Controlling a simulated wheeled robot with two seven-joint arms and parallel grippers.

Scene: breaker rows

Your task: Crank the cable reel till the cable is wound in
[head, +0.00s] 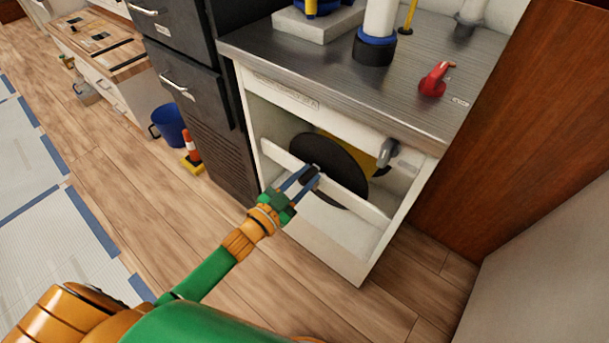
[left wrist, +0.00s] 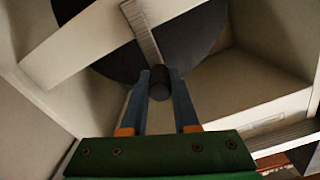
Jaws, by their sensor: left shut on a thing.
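The cable reel (head: 326,165) is a dark disc standing upright inside an open white cabinet, behind a white crossbar. A yellow part (head: 357,155) shows behind its upper right. In the left wrist view the dark disc (left wrist: 200,35) fills the top, with a grey crank arm (left wrist: 143,32) running down to a dark round handle (left wrist: 159,83). My left gripper (head: 306,179) reaches in from the left, and its two blue fingers (left wrist: 160,88) are shut on the handle. The cable cannot be made out. My right gripper is not in view.
The white crossbar (head: 278,155) crosses the cabinet front near my fingers. A grey fitting (head: 388,152) hangs at the cabinet's upper right. The metal counter (head: 300,68) above carries a red valve handle (head: 436,79). A blue bucket (head: 168,124) stands on the floor left of the black cabinet.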

